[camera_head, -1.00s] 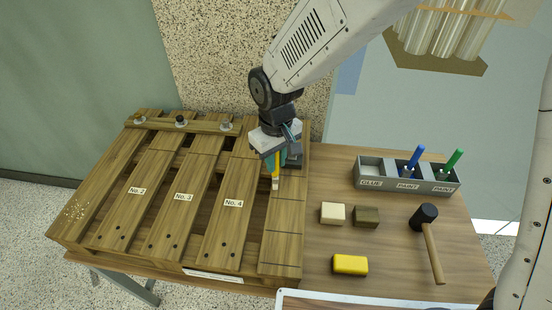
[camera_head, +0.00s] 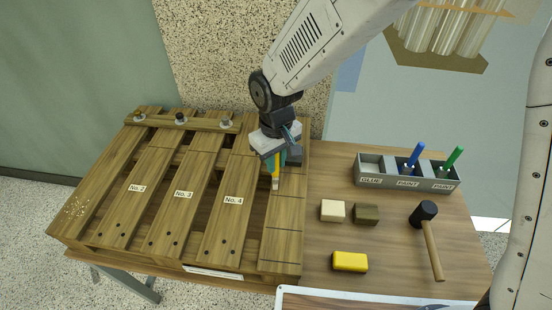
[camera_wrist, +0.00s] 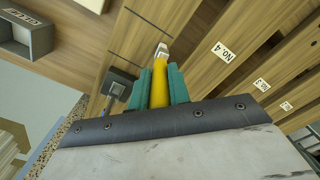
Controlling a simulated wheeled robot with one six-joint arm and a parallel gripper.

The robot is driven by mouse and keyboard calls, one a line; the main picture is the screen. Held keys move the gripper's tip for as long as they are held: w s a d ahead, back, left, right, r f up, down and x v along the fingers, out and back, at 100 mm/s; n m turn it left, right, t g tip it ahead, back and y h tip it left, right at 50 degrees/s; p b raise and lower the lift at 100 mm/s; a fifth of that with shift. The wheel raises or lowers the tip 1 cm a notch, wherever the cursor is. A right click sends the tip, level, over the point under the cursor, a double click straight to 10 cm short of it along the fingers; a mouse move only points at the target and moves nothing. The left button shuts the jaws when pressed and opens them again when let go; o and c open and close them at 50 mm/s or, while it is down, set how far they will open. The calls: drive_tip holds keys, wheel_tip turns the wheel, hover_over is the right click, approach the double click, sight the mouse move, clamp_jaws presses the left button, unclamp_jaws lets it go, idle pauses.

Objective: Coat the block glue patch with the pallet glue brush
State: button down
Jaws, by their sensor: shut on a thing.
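My gripper (camera_head: 277,160) is shut on the yellow-handled brush (camera_head: 276,173), above the rightmost plank of the wooden pallet (camera_head: 283,245). In the wrist view the green fingers of my gripper (camera_wrist: 160,78) close on both sides of the yellow handle (camera_wrist: 160,90). The pale brush tip (camera_wrist: 162,50) points at the plank; whether it touches, I cannot tell. A dark block-like thing (camera_wrist: 118,88) is on the plank beside the fingers, apart from the brush tip in the wrist view. My gripper partly hides it in the head view. I cannot make out a glue patch.
A grey holder (camera_head: 405,185) marked GLUE and PAINT has an empty-looking glue slot and blue (camera_head: 415,157) and green (camera_head: 451,162) brushes.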

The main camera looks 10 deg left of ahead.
drive_tip(key=shift+d, duration=3.8)
drive_tip(key=shift+w+a+f, duration=0.1)
drive_tip(key=shift+w+a, duration=0.05)
drive_tip(key=shift+a, duration=1.1)
drive_tip(key=shift+w+a+r, duration=0.1)
drive_tip(key=shift+w+a, duration=0.1)
drive_tip(key=shift+a, duration=1.05)
drive_tip(key=shift+w+a+f, duration=0.1)
drive_tip(key=shift+w+a, duration=0.05)
drive_tip(key=shift+a, duration=1.1)
drive_tip(key=d, duration=0.7)
drive_tip(key=shift+w+d, duration=0.25)
drive_tip(key=shift+w, duration=0.2)
